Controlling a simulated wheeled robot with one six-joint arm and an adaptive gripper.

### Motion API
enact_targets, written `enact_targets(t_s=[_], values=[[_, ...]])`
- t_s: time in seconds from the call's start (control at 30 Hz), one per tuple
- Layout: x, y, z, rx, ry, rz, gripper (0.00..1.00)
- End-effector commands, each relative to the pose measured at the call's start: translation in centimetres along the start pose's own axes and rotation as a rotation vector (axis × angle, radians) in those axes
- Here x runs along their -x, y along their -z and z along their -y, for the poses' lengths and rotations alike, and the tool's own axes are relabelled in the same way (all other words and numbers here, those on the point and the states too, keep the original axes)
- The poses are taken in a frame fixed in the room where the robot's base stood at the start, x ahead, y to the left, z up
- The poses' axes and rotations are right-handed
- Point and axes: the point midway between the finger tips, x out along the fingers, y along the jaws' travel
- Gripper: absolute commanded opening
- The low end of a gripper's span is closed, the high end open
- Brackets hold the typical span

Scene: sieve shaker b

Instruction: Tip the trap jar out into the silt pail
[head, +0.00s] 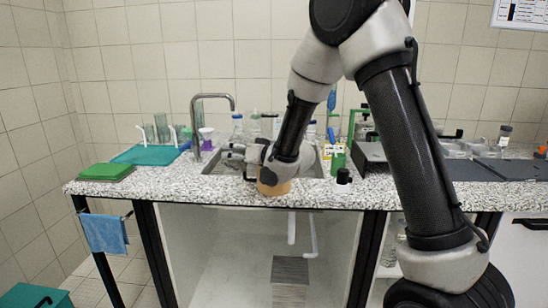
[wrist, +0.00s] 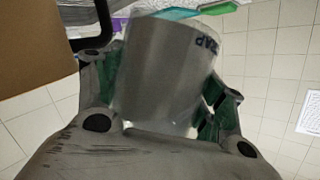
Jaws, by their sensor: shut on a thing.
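In the wrist view, my gripper (wrist: 163,88) is shut on a grey, cloudy cylindrical jar, which I take as the trap jar (wrist: 175,65). Its green-padded fingers press on both sides, and dark upside-down lettering shows near its upper right edge. In the head view, my gripper (head: 262,158) is low over the front of the sink; I cannot make out the jar there. A tan round vessel (head: 273,187), possibly the silt pail, is just below the gripper at the counter's front. A tan surface (wrist: 35,40) fills the wrist view's upper left. The contents of both are hidden.
The steel sink (head: 222,160) and its tap (head: 208,97) are beside my gripper. Bottles and a green stand crowd the counter behind and to the right. A green block (head: 107,171) and teal mat (head: 146,155) lie left. The speckled counter front (head: 215,193) is mostly clear.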

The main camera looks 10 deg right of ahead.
Motion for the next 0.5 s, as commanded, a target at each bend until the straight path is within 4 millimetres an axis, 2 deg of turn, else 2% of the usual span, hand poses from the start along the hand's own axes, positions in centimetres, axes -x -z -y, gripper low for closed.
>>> enact_targets(t_s=[0.37,0.5], values=[[1.0,3.0,0.3,-0.168,0.062,-0.052,0.32],[1.0,3.1,0.3,-0.192,0.071,-0.055,0.32]])
